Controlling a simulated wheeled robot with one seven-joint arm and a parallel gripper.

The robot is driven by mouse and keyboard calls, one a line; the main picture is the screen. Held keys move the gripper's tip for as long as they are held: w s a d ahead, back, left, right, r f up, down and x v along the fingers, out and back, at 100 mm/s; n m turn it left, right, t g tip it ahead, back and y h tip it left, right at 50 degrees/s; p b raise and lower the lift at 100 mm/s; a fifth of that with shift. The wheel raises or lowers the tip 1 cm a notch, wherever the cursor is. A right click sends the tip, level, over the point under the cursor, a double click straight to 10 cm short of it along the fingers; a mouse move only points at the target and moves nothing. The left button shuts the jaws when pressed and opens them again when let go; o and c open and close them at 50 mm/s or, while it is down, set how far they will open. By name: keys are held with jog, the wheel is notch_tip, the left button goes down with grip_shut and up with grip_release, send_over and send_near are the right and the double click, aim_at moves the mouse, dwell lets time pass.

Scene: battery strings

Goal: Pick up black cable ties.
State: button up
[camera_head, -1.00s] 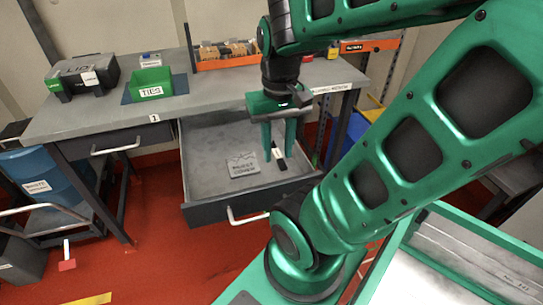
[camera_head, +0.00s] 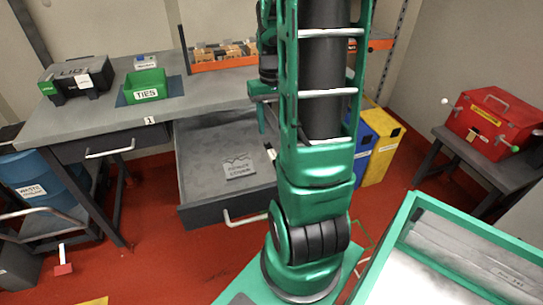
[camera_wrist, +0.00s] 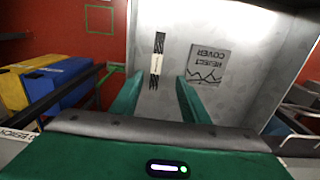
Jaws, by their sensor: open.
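The black cable ties (camera_wrist: 157,64) lie as a slim black bundle with a white label band on the drawer floor in the wrist view. In the head view only a small part of the bundle (camera_head: 271,154) shows beside my arm. My gripper (camera_wrist: 161,88) is open and empty, with its two green fingers pointing down into the drawer. The bundle appears between the fingertips in the wrist view, nearer the left finger; I see no contact. In the head view my arm hides most of the gripper.
The open grey drawer (camera_head: 203,154) also holds a flat grey plate marked reject cover (camera_head: 239,167). The workbench (camera_head: 80,121) carries a green bin marked TIES (camera_head: 147,86), a black case (camera_head: 77,78) and an orange-edged rack (camera_head: 222,62). A red box (camera_head: 494,122) stands at right.

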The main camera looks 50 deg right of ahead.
aim_at(272, 152)
jog(key=f, duration=0.4)
jog(key=d+f, duration=0.1)
jog(key=f, duration=0.3)
jog(key=w+f, duration=0.1)
jog(key=f, duration=0.3)
jog(key=shift+d+f, duration=0.1)
jog(key=shift+d, duration=0.25)
jog(key=shift+c, duration=0.2)
grip_shut()
